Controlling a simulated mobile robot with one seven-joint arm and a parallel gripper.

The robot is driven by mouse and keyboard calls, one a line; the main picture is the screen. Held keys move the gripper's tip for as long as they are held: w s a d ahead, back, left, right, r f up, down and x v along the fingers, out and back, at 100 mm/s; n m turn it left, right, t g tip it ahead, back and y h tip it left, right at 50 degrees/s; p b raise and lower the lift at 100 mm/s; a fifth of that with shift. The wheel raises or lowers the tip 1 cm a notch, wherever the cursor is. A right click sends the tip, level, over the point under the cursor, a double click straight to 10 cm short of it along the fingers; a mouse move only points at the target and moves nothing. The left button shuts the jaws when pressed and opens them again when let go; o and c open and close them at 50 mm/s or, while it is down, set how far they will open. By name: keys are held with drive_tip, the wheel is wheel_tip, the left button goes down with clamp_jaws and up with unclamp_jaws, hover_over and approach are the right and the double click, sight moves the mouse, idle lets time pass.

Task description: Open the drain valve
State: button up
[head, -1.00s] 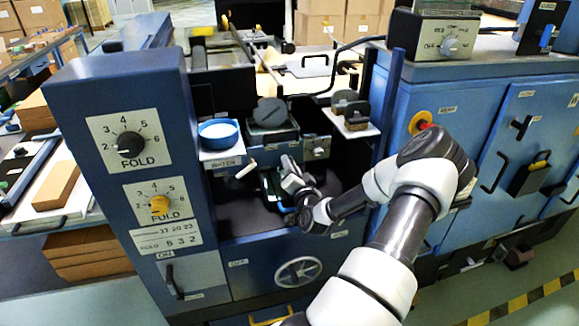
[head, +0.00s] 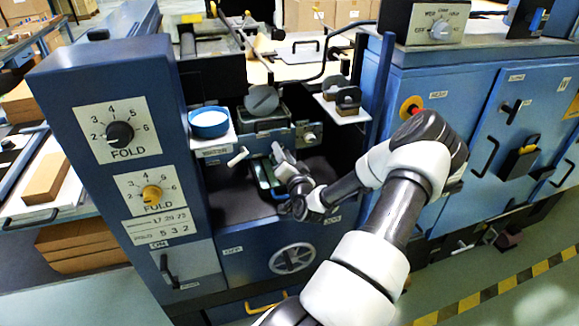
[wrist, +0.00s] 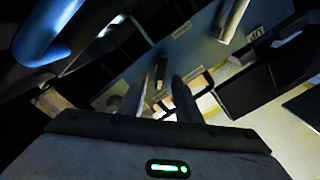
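I cannot read any label as the drain valve. A short white lever (head: 238,156) sticks out below the blue round dish and is the likeliest valve handle. A pale bar at the top of the wrist view (wrist: 233,18) may be this lever, but I cannot tell. My gripper (head: 276,150) is in the dark recess of the blue machine, to the right of the lever and apart from it. In the wrist view its two fingers (wrist: 160,95) stand apart with nothing clearly held.
The blue dish (head: 209,122) sits on a white shelf at the recess's left. A blue column with fold dials (head: 120,134) bounds that side. A handwheel (head: 293,258) is below. Dark knobbed blocks (head: 347,99) stand on a white shelf at right.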

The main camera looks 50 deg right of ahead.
drive_tip(key=v, duration=1.6)
drive_tip(key=shift+s+a+p, duration=0.15)
drive_tip(key=shift+s+p, duration=0.2)
drive_tip(key=shift+p, duration=0.1)
